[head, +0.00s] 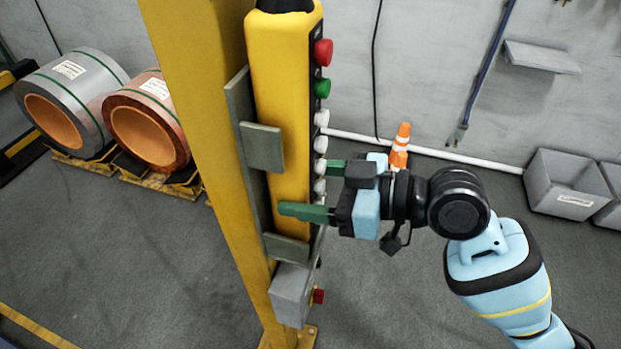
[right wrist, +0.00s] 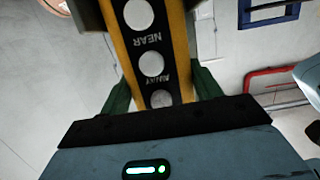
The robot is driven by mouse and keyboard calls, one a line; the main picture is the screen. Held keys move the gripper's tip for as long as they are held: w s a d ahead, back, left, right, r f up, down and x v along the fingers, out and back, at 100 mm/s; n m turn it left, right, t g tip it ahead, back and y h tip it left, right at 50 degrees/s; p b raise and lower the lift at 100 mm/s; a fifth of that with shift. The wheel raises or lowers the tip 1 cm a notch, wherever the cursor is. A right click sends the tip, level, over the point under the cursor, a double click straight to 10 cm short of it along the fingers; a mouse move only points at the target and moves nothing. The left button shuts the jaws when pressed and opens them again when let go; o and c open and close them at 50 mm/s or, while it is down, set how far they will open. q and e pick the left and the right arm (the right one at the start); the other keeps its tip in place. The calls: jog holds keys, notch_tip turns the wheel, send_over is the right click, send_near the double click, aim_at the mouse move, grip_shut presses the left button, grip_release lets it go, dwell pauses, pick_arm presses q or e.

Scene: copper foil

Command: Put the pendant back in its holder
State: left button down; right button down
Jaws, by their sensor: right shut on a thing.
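The yellow pendant (head: 282,85) stands nearly upright against the yellow post, its red, green and white buttons facing right. The grey-green holder (head: 241,105) is on the post, with an upper tab (head: 263,147) and a lower tab (head: 287,250) in front of the pendant. The pendant's lower end is hidden behind the lower tab, so I cannot tell whether it is fully seated. My right gripper (head: 318,190) is shut on the pendant's lower half, coming from the right. In the right wrist view, its green fingers (right wrist: 160,84) flank the pendant's button face (right wrist: 148,42). My left gripper is not in view.
The yellow post (head: 203,90) stands left of the pendant, with a grey box (head: 292,295) low on it. Metal coils (head: 75,90) lie at the back left. The floor between is clear.

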jog(key=shift+f, duration=0.55)
jog(key=c, duration=0.5)
grip_release()
jog(key=shift+o, duration=1.3)
jog(key=shift+f, duration=0.1)
jog(key=shift+f, duration=0.1)
